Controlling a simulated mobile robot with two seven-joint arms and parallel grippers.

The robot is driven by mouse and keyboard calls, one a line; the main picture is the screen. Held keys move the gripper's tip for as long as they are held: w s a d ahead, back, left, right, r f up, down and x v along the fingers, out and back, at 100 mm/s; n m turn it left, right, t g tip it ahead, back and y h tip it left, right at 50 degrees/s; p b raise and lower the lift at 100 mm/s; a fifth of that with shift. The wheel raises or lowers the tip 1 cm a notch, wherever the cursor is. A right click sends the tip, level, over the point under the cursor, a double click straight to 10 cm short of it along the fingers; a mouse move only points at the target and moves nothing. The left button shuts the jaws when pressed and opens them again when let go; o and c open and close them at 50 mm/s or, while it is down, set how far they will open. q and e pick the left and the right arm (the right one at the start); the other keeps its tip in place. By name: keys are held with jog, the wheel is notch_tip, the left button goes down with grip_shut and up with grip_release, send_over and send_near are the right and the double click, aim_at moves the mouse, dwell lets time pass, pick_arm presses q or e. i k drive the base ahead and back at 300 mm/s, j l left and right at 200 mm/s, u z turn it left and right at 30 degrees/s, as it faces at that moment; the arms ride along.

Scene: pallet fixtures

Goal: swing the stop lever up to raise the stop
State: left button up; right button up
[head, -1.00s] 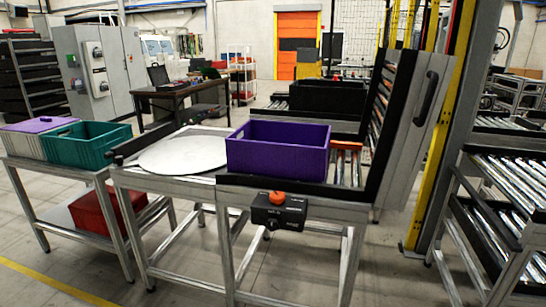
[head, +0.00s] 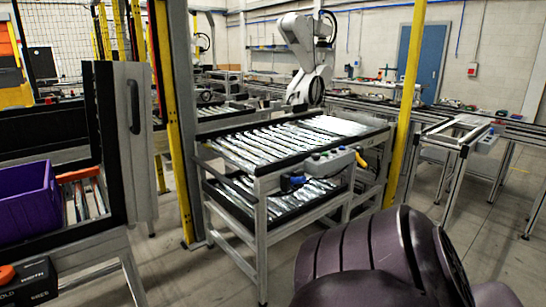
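A two-tier roller rack (head: 258,171) stands in the middle of the head view. A pale box with small coloured parts (head: 330,160) sits at its front corner, with a yellow handle-like part (head: 361,160) at its right and a blue part (head: 293,183) below its left end. At the lower left, a black box (head: 30,283) with white lettering carries an orange knob (head: 7,273), cut by the picture edge. I cannot tell which of these is the stop lever, or see a raised stop. Neither gripper shows; only a dark link of my arm fills the bottom right.
A purple crate (head: 25,203) stands on a roller table at the left, beside a grey upright panel (head: 133,140) with a black handle. Yellow posts (head: 405,105) flank the rack. A white robot arm (head: 308,62) stands behind it. Floor in front is clear.

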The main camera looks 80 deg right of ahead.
aim_at(361, 162)
jog(key=z, duration=3.1)
jog(key=i+l+z, duration=0.1)
jog(key=i+l, duration=0.2)
jog(key=i, duration=0.4)
jog(key=i+l+z, duration=0.1)
jog(key=i+l, duration=0.15)
jog(key=i, duration=0.45)
jog(key=i+l+z, duration=0.1)
jog(key=i, duration=0.6)
jog(key=i+l+z, duration=0.1)
jog(key=i, duration=0.6)
jog(key=l, duration=0.1)
